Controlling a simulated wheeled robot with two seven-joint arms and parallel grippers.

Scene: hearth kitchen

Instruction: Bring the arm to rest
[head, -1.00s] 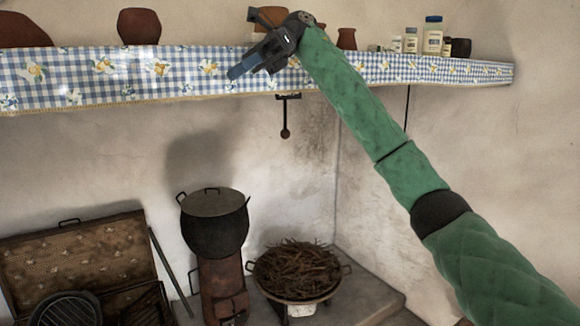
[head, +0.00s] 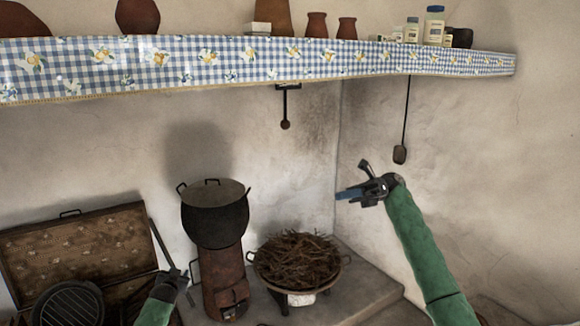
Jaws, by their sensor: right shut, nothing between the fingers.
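My right arm (head: 422,245), in a green quilted sleeve, rises from the bottom right of the head view. Its gripper (head: 348,194) is shut and empty, with its bluish fingers pointing left. It hangs in open air below the shelf, above and to the right of the basket of twigs, touching nothing that I can see. My left gripper (head: 180,277) shows small and dark at the bottom, above a green sleeve end, in front of the open case; its finger state is unclear.
A shelf with a blue checked cloth (head: 200,62) crosses the top, bearing clay pots (head: 316,25) and bottles (head: 434,25). Below are a black pot (head: 214,220) on a rusty stove (head: 221,275), a twig basket (head: 297,260) and an open case (head: 80,245). A utensil (head: 400,154) hangs at right.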

